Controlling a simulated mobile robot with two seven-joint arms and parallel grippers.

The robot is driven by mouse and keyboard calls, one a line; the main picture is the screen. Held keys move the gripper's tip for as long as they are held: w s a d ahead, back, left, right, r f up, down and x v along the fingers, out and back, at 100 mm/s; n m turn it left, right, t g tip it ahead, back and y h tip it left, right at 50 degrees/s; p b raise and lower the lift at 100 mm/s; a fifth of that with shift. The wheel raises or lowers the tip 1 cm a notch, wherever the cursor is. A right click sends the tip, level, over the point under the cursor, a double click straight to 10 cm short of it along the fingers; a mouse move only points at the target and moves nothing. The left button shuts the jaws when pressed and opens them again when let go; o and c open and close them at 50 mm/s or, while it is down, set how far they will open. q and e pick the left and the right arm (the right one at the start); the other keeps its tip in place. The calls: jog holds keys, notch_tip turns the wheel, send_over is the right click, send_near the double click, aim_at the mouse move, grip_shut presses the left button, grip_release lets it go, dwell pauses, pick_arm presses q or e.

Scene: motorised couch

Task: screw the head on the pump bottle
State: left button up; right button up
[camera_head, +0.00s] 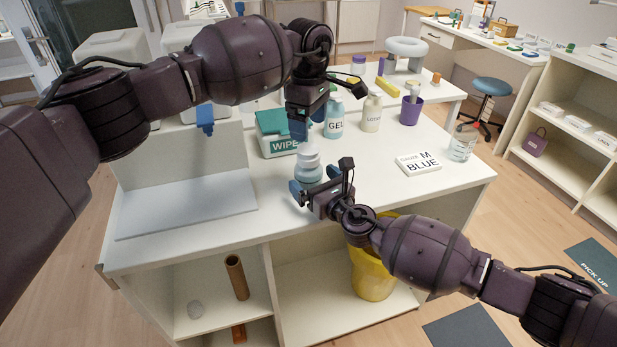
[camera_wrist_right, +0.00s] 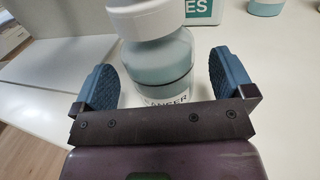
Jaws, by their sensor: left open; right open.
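The pump bottle (camera_head: 308,174), pale blue-green with a white top, stands upright near the front of the white counter. In the right wrist view the bottle (camera_wrist_right: 160,65) stands between the spread blue fingers, with a gap on each side. The wide white piece on top (camera_wrist_right: 146,17) is cut off by the frame's upper edge, so I cannot tell whether it is screwed down. My right gripper (camera_head: 317,183) is open around the lower bottle, from the front. My left gripper (camera_head: 309,122) is open, pointing down, above the bottle's top; I see nothing held in it.
Behind stand a green-lidded wipes box (camera_head: 277,146), a GEL bottle (camera_head: 334,122), a LOTION bottle (camera_head: 371,116) and a purple cup (camera_head: 411,110). A BLUE card box (camera_head: 418,163) and clear jar (camera_head: 462,144) stand right. A yellow bin (camera_head: 372,277) is below.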

jog(key=shift+x, duration=1.4)
